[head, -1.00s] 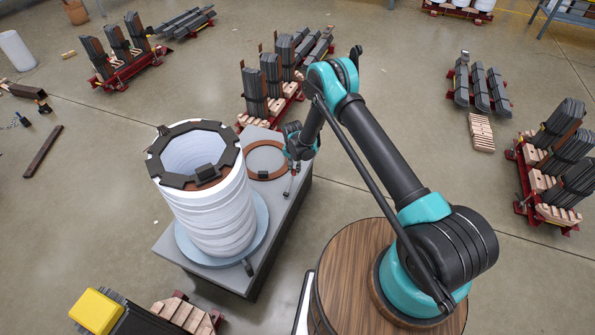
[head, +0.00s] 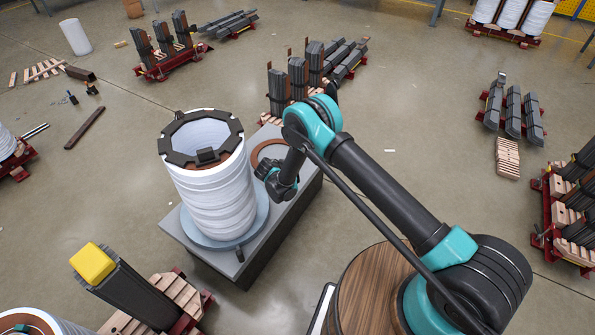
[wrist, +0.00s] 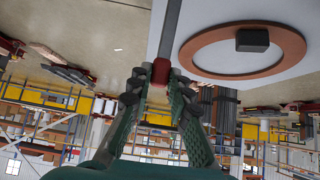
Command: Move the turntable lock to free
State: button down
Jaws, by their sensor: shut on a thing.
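The turntable (head: 259,222) is a pale blue-grey disc on a grey base, seen in the head view. A tall white ribbed cylinder (head: 212,190) with a dark notched ring on top stands on it. My gripper (wrist: 161,76) is shut on the red end (wrist: 161,70) of a grey bar (wrist: 171,25) in the wrist view. The bar runs up out of that picture, and I take it to be the lock lever. In the head view my gripper (head: 270,176) is beside the cylinder at the base's far right side, and my arm hides the lever there.
A copper-coloured ring (wrist: 191,62) with a dark block (wrist: 252,40) lies on the grey base (head: 262,262) close to my gripper. Racks of dark bars (head: 297,80) stand behind. A yellow-topped dark column (head: 120,285) is at the front left.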

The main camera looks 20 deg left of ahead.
jog(key=shift+s+a+r+t, duration=0.1)
jog(key=shift+s+t, duration=0.4)
jog(key=shift+s, duration=0.05)
jog(key=c, duration=1.4)
grip_release()
notch_tip(320, 180, up, 10)
